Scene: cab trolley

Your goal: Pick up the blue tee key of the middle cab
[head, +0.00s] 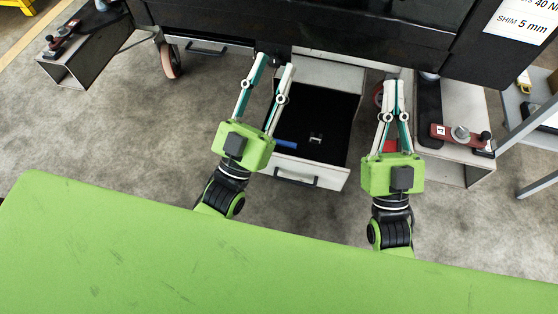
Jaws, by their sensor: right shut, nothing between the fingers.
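An open drawer (325,171) stands out under the dark cab body, with a black lining inside. A blue bar (286,144), perhaps the tee key's handle, lies at the left inside the drawer near its front. Its left end is close to my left gripper's body in the picture, and I cannot make out its full shape. My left gripper (276,62) is open and empty, its fingertips over the drawer's back left, beyond the blue bar. My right gripper (394,82) is shut and empty, to the right of the drawer.
A small metallic piece (315,139) lies in the drawer. A red-brown clamp-like part (460,134) rests on the grey beam at right. A similar one (58,42) is at upper left. The dark cab body (340,30) overhangs the drawer's back. A caster wheel (170,60) stands at left.

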